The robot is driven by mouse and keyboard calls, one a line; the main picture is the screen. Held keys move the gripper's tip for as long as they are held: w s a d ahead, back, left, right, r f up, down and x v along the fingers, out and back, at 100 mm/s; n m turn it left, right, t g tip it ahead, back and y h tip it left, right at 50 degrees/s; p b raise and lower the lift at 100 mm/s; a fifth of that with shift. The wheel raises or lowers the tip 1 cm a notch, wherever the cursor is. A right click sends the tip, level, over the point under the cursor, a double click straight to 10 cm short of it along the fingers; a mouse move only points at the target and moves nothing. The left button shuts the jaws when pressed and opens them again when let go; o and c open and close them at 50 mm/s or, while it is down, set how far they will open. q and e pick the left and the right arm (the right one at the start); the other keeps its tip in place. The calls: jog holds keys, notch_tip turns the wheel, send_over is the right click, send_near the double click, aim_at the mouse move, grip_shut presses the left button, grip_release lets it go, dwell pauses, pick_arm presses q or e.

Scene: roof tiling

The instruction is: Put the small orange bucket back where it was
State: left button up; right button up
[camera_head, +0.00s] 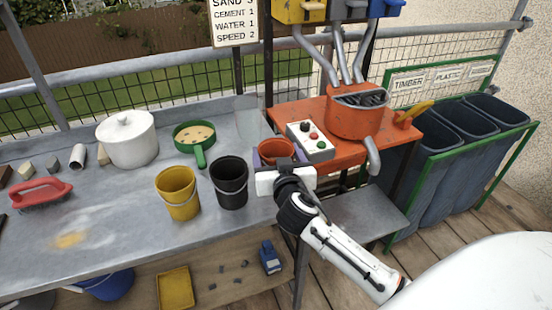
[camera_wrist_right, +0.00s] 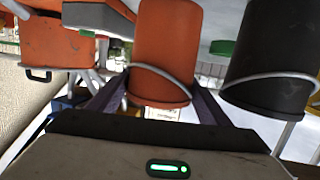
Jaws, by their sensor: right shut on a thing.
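The small orange bucket (camera_head: 276,151) is between the purple fingers of my right gripper (camera_head: 279,160), at the table's right end beside the orange mixer stand. My right gripper is shut on it. In the right wrist view the orange bucket (camera_wrist_right: 163,50) fills the space between the two fingers, with its grey handle across it. Whether its base touches a surface is hidden by the gripper. My left gripper is not in view.
A black bucket (camera_head: 229,183) and a yellow bucket (camera_head: 178,193) stand just left of the gripper. A control box (camera_head: 311,142) and the orange mixer (camera_head: 357,117) are close on the right. A green sieve (camera_head: 194,137) and white pot (camera_head: 128,140) stand further left.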

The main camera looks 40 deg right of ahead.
jog(key=shift+f, duration=0.6)
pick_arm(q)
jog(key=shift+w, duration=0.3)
pick_arm(e)
jog(key=shift+w, duration=0.1)
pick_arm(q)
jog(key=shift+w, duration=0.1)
pick_arm(e)
jog(key=shift+f, duration=0.2)
jog(key=o, duration=2)
